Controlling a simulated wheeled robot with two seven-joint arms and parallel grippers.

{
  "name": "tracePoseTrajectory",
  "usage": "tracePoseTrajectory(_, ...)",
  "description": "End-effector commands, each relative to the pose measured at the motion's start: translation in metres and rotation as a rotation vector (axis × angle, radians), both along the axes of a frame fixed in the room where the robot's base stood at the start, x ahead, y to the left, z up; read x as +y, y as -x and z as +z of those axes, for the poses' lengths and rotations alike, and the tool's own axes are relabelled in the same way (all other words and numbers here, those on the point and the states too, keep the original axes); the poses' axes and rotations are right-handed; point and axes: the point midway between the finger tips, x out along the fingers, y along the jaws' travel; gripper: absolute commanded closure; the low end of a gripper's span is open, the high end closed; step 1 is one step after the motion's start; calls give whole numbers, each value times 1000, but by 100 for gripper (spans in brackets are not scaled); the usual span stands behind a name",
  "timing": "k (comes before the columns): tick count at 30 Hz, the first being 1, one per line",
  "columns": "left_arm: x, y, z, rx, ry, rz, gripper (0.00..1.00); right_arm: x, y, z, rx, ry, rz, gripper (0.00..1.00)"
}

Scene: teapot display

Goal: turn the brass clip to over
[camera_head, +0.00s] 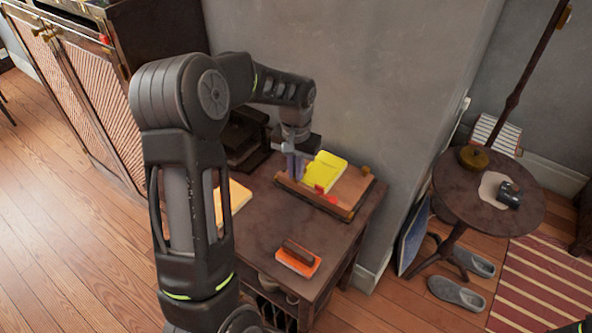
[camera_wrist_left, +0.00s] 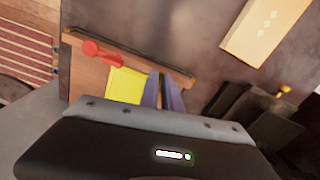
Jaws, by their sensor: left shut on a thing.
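My left gripper (camera_head: 291,178) reaches down at the left end of a wooden board (camera_head: 348,197) with brass-coloured fittings on the side table. Its purple fingers also show in the left wrist view (camera_wrist_left: 165,76), close together beside a yellow pad (camera_wrist_left: 126,86). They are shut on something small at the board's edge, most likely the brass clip. The clip is hidden between the fingertips, so its side and tilt cannot be told. The yellow pad (camera_head: 325,170) and a red piece (camera_head: 331,199) lie on the board.
An orange block with a brown top (camera_head: 298,257) lies at the table's front. A cream book (camera_head: 234,199) lies at its left, and a dark object (camera_head: 243,138) stands behind. A grey wall (camera_head: 370,80) rises behind the table. A round table (camera_head: 470,190) stands at the right.

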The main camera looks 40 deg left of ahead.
Motion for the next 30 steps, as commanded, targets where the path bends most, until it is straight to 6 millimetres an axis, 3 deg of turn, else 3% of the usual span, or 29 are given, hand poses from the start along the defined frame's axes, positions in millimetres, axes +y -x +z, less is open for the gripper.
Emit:
tracePoseTrajectory(9, 0, -1, 1, -3, -1, -153, 100, 0, 0, -1, 0, 0, 0, 0)
tracePoseTrajectory(25, 0, -1, 1, -4, -2, -183, 100, 0, 0, -1, 0, 0, 0, 0)
tracePoseTrajectory(26, 0, -1, 1, -4, -2, -183, 90, 0, 0, -1, 0, 0, 0, 0)
tracePoseTrajectory(30, 0, -1, 1, -3, -1, -182, 79, 0, 0, -1, 0, 0, 0, 0)
